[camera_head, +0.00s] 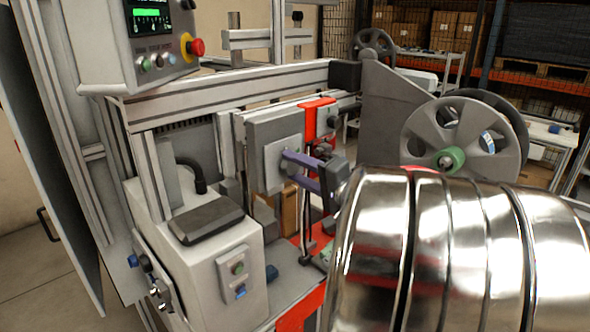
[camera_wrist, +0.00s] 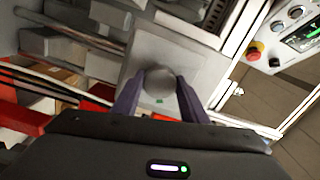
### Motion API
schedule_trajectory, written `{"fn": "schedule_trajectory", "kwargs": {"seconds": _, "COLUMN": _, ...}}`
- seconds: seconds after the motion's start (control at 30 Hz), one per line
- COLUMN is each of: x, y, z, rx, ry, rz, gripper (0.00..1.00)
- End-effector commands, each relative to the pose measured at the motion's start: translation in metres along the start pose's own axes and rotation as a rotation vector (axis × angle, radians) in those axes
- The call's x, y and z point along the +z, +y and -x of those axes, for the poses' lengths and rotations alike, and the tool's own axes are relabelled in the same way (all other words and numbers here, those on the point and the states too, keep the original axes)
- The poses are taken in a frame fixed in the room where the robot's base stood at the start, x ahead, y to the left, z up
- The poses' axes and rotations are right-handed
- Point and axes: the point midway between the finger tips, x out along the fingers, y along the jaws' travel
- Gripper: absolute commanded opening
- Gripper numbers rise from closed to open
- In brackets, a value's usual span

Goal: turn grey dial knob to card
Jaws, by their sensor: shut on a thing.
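The grey dial knob (camera_wrist: 160,78) is round and sits on a square pale plate (camera_wrist: 148,55), seen face-on in the wrist view. My gripper (camera_wrist: 159,86) has its two purple fingers on either side of the knob, shut on it. A small green mark (camera_wrist: 159,101) shows on the plate just below the knob. In the head view my gripper (camera_head: 289,165) reaches from the right to the pale plate (camera_head: 274,165) on a grey box. The knob is hard to make out there. I cannot pick out a card in either view.
Large shiny metal cylinders (camera_head: 460,250) fill the right foreground. A grey reel (camera_head: 452,138) stands behind them. A control panel with a red emergency button (camera_head: 195,47) is at upper left. A white machine housing (camera_head: 215,260) stands lower left of the knob plate.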

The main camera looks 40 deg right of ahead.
Motion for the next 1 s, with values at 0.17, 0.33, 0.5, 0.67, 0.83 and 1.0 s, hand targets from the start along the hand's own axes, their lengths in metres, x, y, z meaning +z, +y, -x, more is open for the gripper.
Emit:
{"fn": "schedule_trajectory", "kwargs": {"seconds": 0.17, "x": -0.0018, "y": 0.0020, "z": 0.0004, "rx": 0.004, "ry": 0.006, "rz": -0.170, "gripper": 0.17}}
{"fn": "schedule_trajectory", "kwargs": {"seconds": 0.33, "x": -0.0020, "y": 0.0023, "z": 0.0006, "rx": 0.005, "ry": 0.007, "rz": -0.332, "gripper": 0.17}}
{"fn": "schedule_trajectory", "kwargs": {"seconds": 0.5, "x": -0.0023, "y": 0.0027, "z": 0.0007, "rx": 0.005, "ry": 0.008, "rz": -0.494, "gripper": 0.17}}
{"fn": "schedule_trajectory", "kwargs": {"seconds": 0.67, "x": -0.0024, "y": 0.0031, "z": 0.0008, "rx": 0.005, "ry": 0.009, "rz": -0.646, "gripper": 0.17}}
{"fn": "schedule_trajectory", "kwargs": {"seconds": 0.83, "x": -0.0026, "y": 0.0035, "z": 0.0010, "rx": 0.005, "ry": 0.010, "rz": -0.808, "gripper": 0.17}}
{"fn": "schedule_trajectory", "kwargs": {"seconds": 1.0, "x": -0.0025, "y": 0.0040, "z": 0.0011, "rx": 0.005, "ry": 0.011, "rz": -0.961, "gripper": 0.17}}
